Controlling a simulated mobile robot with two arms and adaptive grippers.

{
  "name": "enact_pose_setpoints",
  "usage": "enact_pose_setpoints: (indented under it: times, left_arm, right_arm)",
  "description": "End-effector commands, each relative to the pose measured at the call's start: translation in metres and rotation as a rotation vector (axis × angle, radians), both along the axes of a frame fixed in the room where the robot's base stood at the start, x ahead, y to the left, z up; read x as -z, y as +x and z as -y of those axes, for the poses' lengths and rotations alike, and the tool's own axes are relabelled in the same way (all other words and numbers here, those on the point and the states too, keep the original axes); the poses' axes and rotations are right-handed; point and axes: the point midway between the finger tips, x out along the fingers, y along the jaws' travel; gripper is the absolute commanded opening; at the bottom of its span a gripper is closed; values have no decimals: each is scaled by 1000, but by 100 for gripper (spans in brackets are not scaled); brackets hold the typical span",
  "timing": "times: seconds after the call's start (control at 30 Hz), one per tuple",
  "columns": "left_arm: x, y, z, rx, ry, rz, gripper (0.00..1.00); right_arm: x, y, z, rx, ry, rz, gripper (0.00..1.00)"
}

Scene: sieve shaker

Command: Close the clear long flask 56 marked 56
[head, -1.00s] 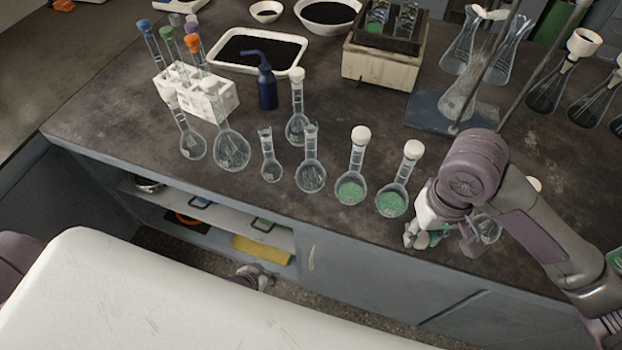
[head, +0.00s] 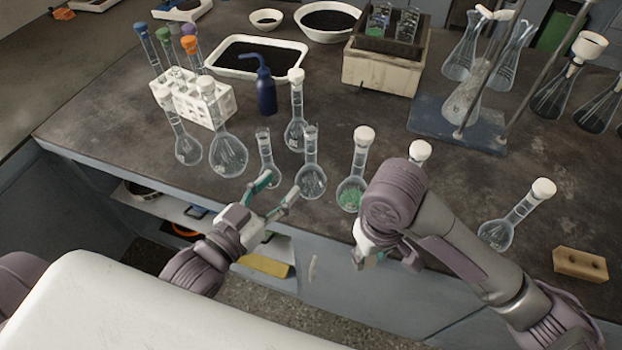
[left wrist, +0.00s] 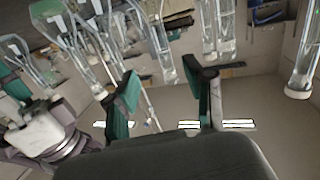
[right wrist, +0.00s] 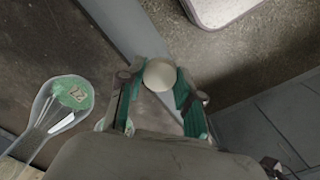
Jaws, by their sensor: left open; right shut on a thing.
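Two clear long-necked flasks without stoppers stand near the table's front edge: a smaller one (head: 265,165) and a larger one (head: 312,180). Their marks are too small to read in the head view, so I cannot tell which is 56. My left gripper (head: 277,190) is open and empty, just in front of these two flasks; its open fingers also show in the left wrist view (left wrist: 160,92). My right gripper (head: 378,255) is shut on a white round stopper (right wrist: 160,74), in front of the table edge. The stopper is hidden in the head view.
Stoppered flasks stand close by: clear ones (head: 228,155) and (head: 297,130) behind, and a green-filled one (head: 350,193) to the right. Another stoppered flask (head: 497,233) and a tan block (head: 580,264) are at the right. A white rack (head: 205,108) holds tubes.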

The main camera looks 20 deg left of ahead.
Motion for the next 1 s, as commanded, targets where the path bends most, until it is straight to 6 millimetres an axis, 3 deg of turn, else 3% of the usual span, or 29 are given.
enact_pose_setpoints:
  times: [0.13, 0.47, 0.8, 1.0]
  left_arm:
    - [-9, -1, 1, 14, -19, 51, 53]
    - [-10, 1, 2, 15, -20, 55, 53]
    - [-13, 48, 16, 15, -19, 57, 53]
    - [-11, 65, 21, 15, -19, 54, 53]
  right_arm:
    - [0, 0, 0, 0, 1, 1, 18]
    - [-1, 0, 0, 1, 1, 1, 18]
    - [-13, 0, 0, 1, 0, 0, 18]
    - [-15, 0, 0, 1, 0, 0, 18]
